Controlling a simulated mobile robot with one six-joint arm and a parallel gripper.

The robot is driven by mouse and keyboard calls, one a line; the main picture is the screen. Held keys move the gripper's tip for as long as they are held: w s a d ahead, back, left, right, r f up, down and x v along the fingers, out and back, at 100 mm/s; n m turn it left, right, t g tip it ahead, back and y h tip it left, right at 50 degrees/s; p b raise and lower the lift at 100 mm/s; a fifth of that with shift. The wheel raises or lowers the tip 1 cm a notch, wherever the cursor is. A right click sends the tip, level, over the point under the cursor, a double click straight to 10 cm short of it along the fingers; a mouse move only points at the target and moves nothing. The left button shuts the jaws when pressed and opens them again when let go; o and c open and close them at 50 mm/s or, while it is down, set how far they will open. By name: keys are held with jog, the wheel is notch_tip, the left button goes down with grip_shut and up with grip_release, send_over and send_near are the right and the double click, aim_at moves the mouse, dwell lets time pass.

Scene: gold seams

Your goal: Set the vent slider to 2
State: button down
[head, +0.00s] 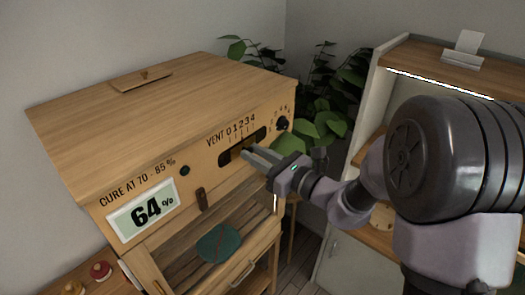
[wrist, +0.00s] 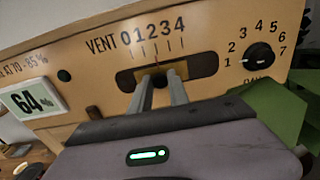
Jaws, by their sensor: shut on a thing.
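The slot (wrist: 124,78) also shows in the head view (head: 262,134). Above it is the VENT scale (wrist: 152,33) with numbers 0 to 4 and tick lines. My gripper (wrist: 160,76) is shut on the slider, its two grey fingers reaching into the slot. In the wrist view the slider sits roughly below the 2 mark; the fingers partly hide it, so its exact setting is unclear. My gripper also shows in the head view (head: 248,154).
A black dial (wrist: 260,54) numbered from 1 is right of the slot, with green leaves (wrist: 270,108) close below it. A display (head: 143,210) reading 64% is at the cabinet's left. A shelf unit (head: 355,110) stands to the right.

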jog(key=shift+w+d, duration=0.1)
jog(key=shift+w, duration=0.05)
jog(key=c, duration=1.3)
grip_release()
jog(key=shift+o, duration=0.2)
jog(key=shift+d, duration=0.1)
jog(key=b+v, duration=0.2)
jog(key=v, duration=1.5)
